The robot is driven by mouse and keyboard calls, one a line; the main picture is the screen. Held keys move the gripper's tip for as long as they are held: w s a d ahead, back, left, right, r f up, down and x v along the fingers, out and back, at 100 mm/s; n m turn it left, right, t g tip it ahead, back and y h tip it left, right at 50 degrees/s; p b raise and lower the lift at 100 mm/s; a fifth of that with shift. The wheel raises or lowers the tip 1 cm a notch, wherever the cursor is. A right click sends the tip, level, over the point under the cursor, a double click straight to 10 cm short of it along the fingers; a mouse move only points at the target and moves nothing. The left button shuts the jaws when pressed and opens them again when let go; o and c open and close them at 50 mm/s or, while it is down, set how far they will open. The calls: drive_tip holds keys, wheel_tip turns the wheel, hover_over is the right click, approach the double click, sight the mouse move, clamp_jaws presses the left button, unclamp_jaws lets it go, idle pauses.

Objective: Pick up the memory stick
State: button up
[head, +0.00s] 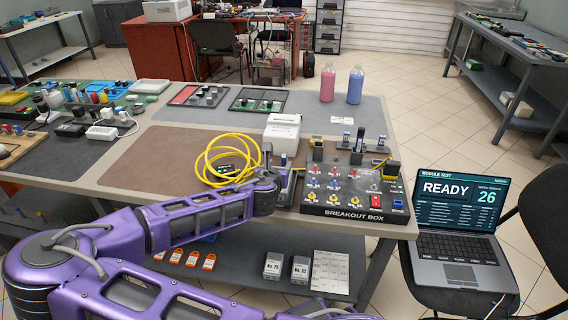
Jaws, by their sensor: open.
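My gripper (281,168) is open at the left end of the breakout box (340,215), near the front of the table. A small dark upright piece with a pale top (283,160) shows between or just behind its fingers; I cannot tell which, and no contact is clear. Similar small upright pieces with pale blue tops stand on dark holders behind the box, one at the middle (346,139) and one to its right (381,142). I cannot tell for certain which piece is the memory stick. My wrist hides part of the box's left side.
A coiled yellow hose (228,160) lies left of my gripper. Pink (327,84) and blue (355,86) bottles stand at the back. A laptop (455,235) reading READY sits on a chair at right. The brown mat (150,160) has free room.

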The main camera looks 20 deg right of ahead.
sight(283, 158)
drive_tip(key=x, duration=0.5)
drive_tip(key=shift+w+d+b, duration=0.2)
drive_tip(key=shift+d+b, duration=0.2)
clamp_jaws()
